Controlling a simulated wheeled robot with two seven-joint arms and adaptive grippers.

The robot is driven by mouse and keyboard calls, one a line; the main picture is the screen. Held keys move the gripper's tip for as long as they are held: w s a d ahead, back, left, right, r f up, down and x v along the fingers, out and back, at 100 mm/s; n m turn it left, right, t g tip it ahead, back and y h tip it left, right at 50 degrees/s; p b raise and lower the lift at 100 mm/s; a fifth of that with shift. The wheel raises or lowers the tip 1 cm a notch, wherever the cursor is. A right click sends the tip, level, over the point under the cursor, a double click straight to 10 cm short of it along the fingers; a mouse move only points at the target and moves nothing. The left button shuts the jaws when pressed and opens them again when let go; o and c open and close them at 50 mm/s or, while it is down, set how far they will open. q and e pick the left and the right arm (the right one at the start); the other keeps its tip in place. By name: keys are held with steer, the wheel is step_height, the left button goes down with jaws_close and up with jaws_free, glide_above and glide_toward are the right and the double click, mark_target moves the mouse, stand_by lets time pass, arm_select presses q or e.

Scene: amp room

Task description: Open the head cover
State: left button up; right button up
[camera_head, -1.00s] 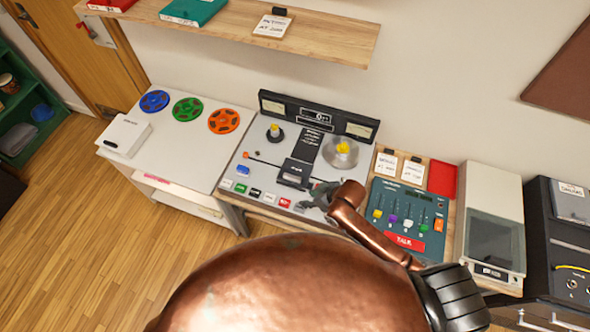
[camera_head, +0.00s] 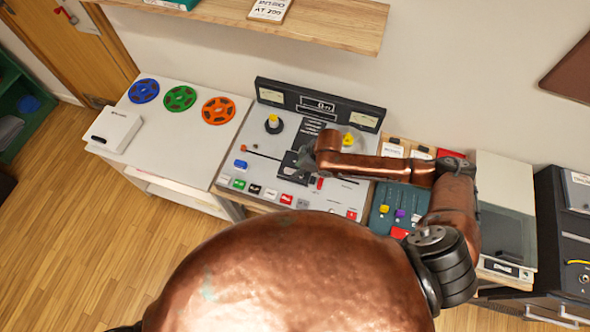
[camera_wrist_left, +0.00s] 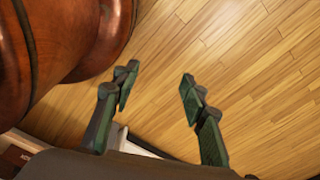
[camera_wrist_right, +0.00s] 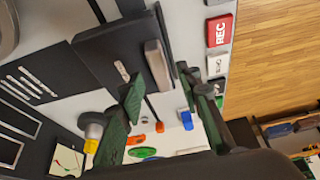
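The head cover (camera_head: 289,163) is a dark block in the middle of the tape machine (camera_head: 258,160). My right gripper (camera_head: 304,165) is at its right side in the head view, and my wrist partly hides it. In the right wrist view the cover (camera_wrist_right: 112,50) is dark with a grey bar (camera_wrist_right: 157,66) along one edge. The right fingers (camera_wrist_right: 168,95) are spread, with the bar just ahead of the space between them. I cannot tell whether they touch it. My left gripper (camera_wrist_left: 158,95) is open and empty above the wooden floor, outside the head view.
Coloured buttons (camera_head: 255,189) line the machine's front. A yellow-topped spindle (camera_head: 273,123) stands behind the cover. A mixer panel (camera_head: 392,210) lies right, below my right arm. A white table (camera_head: 165,140) with several coloured reels stands left. A shelf (camera_head: 330,22) hangs above.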

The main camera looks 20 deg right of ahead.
steer(key=shift+x, duration=1.05)
steer(key=shift+w+a+f, duration=0.1)
steer(key=shift+a+f, duration=0.05)
arm_select(q)
steer(key=shift+w+r, duration=0.1)
steer(key=shift+w, duration=0.85)
arm_select(e)
steer(key=shift+c, duration=0.5)
arm_select(q)
steer(key=shift+s, duration=0.35)
arm_select(e)
jaws_close()
